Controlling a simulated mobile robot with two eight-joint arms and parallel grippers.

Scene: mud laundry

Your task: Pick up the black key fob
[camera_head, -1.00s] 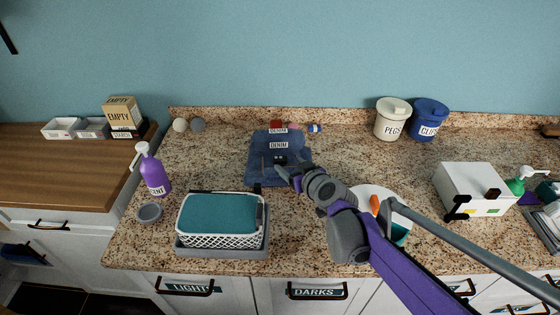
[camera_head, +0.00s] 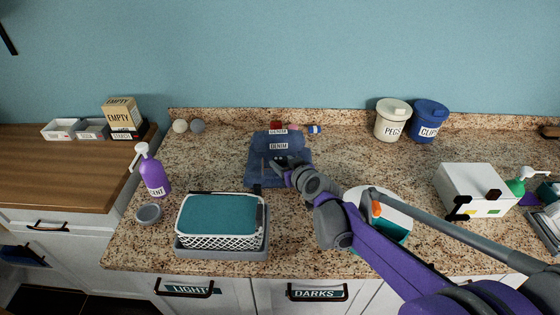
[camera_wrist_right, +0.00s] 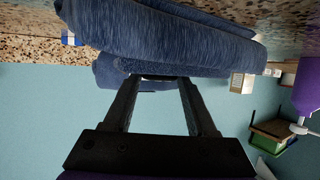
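My right gripper (camera_head: 278,163) is low over the folded denim (camera_head: 262,178) at the back middle of the counter. In the right wrist view, the right gripper (camera_wrist_right: 162,80) has its two dark fingers apart, with their tips at the blue denim (camera_wrist_right: 165,40). A thin dark strip shows between the tips; I cannot tell whether it is the black key fob. I cannot make out the fob for certain in the head view either, where the gripper covers part of the denim. My left gripper is not in view.
A white basket with a teal cloth (camera_head: 222,213) stands front left of the denim, with a purple bottle (camera_head: 154,172) beyond it. Small coloured items (camera_head: 295,127) lie behind the denim. A white box (camera_head: 476,188) and lidded jars (camera_head: 393,118) stand right.

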